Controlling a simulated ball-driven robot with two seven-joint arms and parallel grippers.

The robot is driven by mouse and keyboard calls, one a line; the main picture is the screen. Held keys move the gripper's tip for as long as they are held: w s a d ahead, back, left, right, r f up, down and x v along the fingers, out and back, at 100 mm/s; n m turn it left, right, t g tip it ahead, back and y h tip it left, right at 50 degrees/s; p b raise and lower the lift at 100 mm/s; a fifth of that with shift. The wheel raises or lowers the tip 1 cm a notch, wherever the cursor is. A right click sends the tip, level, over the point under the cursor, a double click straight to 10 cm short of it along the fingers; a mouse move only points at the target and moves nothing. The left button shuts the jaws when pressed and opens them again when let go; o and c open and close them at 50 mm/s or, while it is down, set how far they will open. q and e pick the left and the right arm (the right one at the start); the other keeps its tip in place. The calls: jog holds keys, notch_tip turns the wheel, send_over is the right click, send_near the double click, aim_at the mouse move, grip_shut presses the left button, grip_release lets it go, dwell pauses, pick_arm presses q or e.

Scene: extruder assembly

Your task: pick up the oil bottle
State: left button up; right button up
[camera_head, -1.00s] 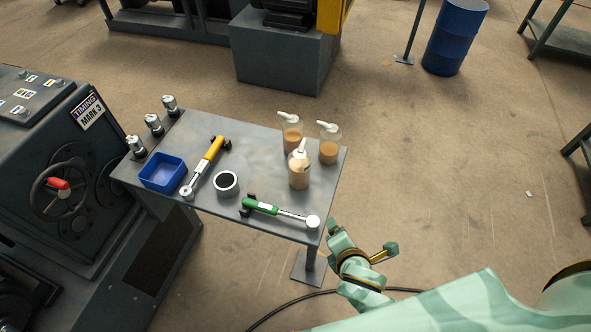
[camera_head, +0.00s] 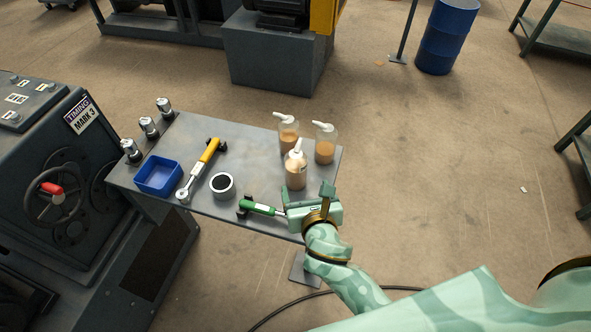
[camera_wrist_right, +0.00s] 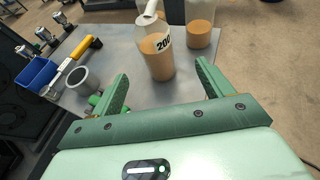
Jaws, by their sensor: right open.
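Three clear oil bottles with tan liquid and white spout tops stand upright at the right end of the grey table. The nearest oil bottle (camera_head: 296,174) also shows in the right wrist view (camera_wrist_right: 157,57), with "200" printed on it. Another bottle (camera_head: 324,150) stands behind it to the right, and a third (camera_head: 288,138) behind it. My right gripper (camera_head: 306,201) is over the table's front right edge, just short of the nearest bottle. In the right wrist view its open fingers (camera_wrist_right: 163,88) are apart and empty, with the bottle beyond them. My left gripper is not in view.
A green-handled tool (camera_head: 261,209) lies partly hidden beside my right gripper. A grey cup (camera_head: 222,186), a yellow-handled tool (camera_head: 205,160), a blue bin (camera_head: 158,175) and several metal fittings (camera_head: 149,127) occupy the left of the grey table (camera_head: 245,150).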

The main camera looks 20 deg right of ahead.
aim_at(300, 175)
jog(key=b+x, duration=0.1)
jog(key=x, duration=0.4)
jog(key=shift+w+f, duration=0.2)
jog(key=shift+f, duration=0.05)
jog(key=x, duration=0.2)
jog(key=b+x, duration=0.1)
jog(key=x, duration=0.1)
jog(key=r+b+x, duration=0.1)
jog(key=x, duration=0.1)
jog(key=shift+w+a, duration=0.25)
jog(key=shift+a, duration=0.05)
jog(key=shift+s+r, duration=0.1)
jog(key=shift+c, duration=0.3)
jog(key=c, duration=1.3)
jog(key=shift+o, duration=0.2)
jog(key=shift+r, duration=0.1)
